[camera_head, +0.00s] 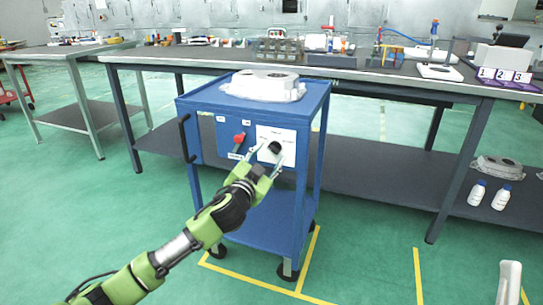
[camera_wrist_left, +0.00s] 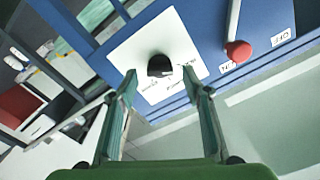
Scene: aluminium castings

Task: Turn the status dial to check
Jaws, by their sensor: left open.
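The status dial (camera_head: 275,147) is a black knob on a white plate (camera_head: 287,136) on the front of the blue cart. In the left wrist view the dial (camera_wrist_left: 159,66) sits near the middle of its white plate (camera_wrist_left: 130,53), with small printed labels around it that are too blurred to read. I cannot tell which label it points to. My left gripper (camera_head: 270,158) is open in front of the dial. In the left wrist view its two fingers (camera_wrist_left: 160,82) stand apart on either side, below the dial, with nothing between them.
A red-knobbed lever (camera_head: 239,138) is beside the plate; its red knob (camera_wrist_left: 238,51) shows in the left wrist view too. A metal casting (camera_head: 264,87) lies on the blue cart (camera_head: 197,97). A long workbench (camera_head: 220,59) stands behind. Green floor is open at left.

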